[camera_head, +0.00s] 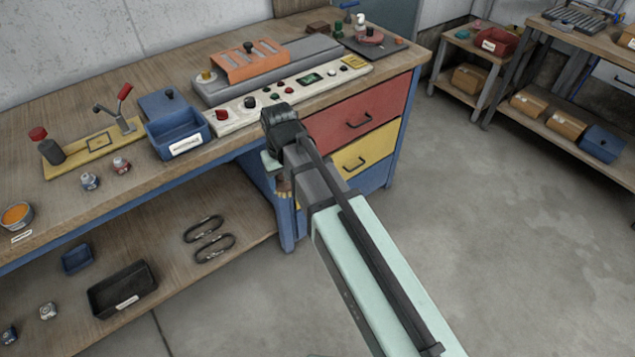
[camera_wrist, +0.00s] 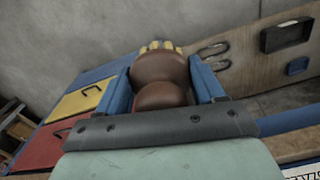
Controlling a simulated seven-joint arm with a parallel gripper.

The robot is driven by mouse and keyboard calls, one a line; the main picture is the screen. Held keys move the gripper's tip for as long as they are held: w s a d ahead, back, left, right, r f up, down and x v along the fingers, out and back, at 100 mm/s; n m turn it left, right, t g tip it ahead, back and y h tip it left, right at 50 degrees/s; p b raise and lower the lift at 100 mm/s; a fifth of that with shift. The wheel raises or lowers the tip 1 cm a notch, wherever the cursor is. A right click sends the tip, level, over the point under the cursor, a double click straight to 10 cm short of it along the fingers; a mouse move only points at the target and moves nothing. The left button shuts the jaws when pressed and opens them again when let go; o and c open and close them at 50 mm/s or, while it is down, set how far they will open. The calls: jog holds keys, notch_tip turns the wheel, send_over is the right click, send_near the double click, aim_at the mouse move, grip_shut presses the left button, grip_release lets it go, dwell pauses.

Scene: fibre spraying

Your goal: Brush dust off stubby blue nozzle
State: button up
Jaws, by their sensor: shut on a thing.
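My gripper (camera_wrist: 162,76) is shut on a brown-handled brush (camera_wrist: 160,68) with yellow bristles, seen between its two blue fingers in the wrist view. In the head view, part of the brush (camera_head: 284,188) shows below my wrist, in front of the bench's drawers. A small stubby nozzle-like piece with blue on it (camera_head: 89,181) stands on the bench top near the front edge, well left of my gripper. A similar piece with red (camera_head: 121,165) stands beside it. Dust on them is too small to tell. The brush is apart from both.
A blue bin (camera_head: 178,142), a yellow fixture with a red-handled lever (camera_head: 95,150) and a control panel (camera_head: 290,97) occupy the bench top. A bowl of orange material (camera_head: 17,214) is at far left. The lower shelf holds a black tray (camera_head: 123,288). Floor at right is clear.

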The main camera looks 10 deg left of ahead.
jog(key=s+a+r+n, duration=0.2)
jog(key=s+a+r, duration=0.3)
jog(key=a, duration=1)
jog(key=s+a+r+n, duration=0.2)
jog(key=s+a+r, duration=0.3)
jog(key=a, duration=0.9)
jog(key=s+a+r+n, duration=0.2)
jog(key=s+a+r, duration=0.25)
jog(key=a, duration=1.05)
jog(key=w+a+r+m, duration=0.1)
jog(key=a+r+m, duration=0.2)
jog(key=a, duration=0.4)
jog(key=shift+w+a+r+m, duration=0.2)
jog(key=shift+r+m, duration=0.1)
jog(key=shift+r, duration=0.3)
jog(key=shift+f, duration=0.1)
jog(key=shift+f, duration=2.8)
jog(key=shift+f, duration=1)
